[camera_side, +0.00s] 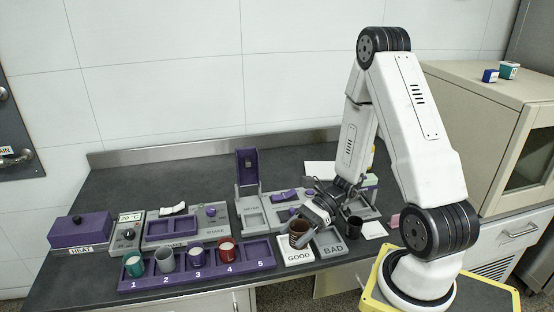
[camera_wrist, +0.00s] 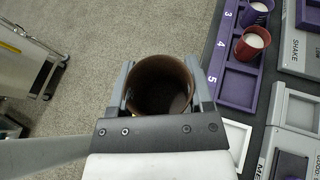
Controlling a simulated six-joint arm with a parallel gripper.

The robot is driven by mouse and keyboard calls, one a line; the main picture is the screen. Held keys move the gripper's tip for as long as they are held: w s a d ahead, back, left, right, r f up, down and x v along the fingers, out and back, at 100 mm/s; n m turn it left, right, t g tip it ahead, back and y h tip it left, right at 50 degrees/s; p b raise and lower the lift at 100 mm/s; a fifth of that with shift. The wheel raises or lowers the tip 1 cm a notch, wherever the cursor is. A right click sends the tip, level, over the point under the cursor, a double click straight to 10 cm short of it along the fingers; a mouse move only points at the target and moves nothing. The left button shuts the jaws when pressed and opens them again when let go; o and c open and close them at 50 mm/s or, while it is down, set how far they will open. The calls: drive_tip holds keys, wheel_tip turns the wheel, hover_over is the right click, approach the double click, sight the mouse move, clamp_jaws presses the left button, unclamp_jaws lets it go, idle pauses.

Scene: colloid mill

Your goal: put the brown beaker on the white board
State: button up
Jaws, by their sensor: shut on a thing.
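The brown beaker (camera_side: 298,234) is upright or nearly so between the fingers of my gripper (camera_side: 306,222). In the wrist view I look down into the open mouth of the beaker (camera_wrist: 162,90), with a gripper finger on each side; my gripper is shut on it. In the side view the beaker appears over the back part of a white board marked GOOD (camera_side: 297,256). I cannot tell whether its base touches anything. A grey board marked BAD (camera_side: 332,246) lies just to the right.
A purple rack (camera_side: 190,277) with numbered slots holds teal, grey, purple and red cups; slot 5 is empty. Purple and grey devices (camera_side: 248,180) stand behind. The bench front edge is close.

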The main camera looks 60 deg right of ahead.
drive_tip(key=w+d+f+m+t+h, duration=0.1)
drive_tip(key=w+d+m+t+h, duration=0.25)
drive_tip(key=w+d, duration=0.4)
drive_tip(key=w+d+r+m+t+h, duration=0.1)
drive_tip(key=d+m+h, duration=0.6)
drive_tip(key=d, duration=0.9)
drive_tip(key=w+d+r+m+t+h, duration=0.1)
drive_tip(key=d+m+t+h, duration=0.2)
drive_tip(key=d+m+h, duration=0.4)
drive_tip(key=d, duration=0.8)
drive_tip(key=shift+w+d, duration=0.3)
drive_tip(key=shift+d, duration=0.05)
hover_over(307, 170)
drive_tip(key=a, duration=0.1)
drive_tip(key=f, duration=0.8)
drive_tip(key=shift+s+f, duration=0.2)
drive_tip(key=shift+s, duration=0.2)
drive_tip(key=shift+w+d+f, duration=0.3)
drive_tip(key=shift+w+f, duration=0.05)
drive_tip(key=shift+f, duration=0.15)
drive_tip(key=shift+f, duration=0.1)
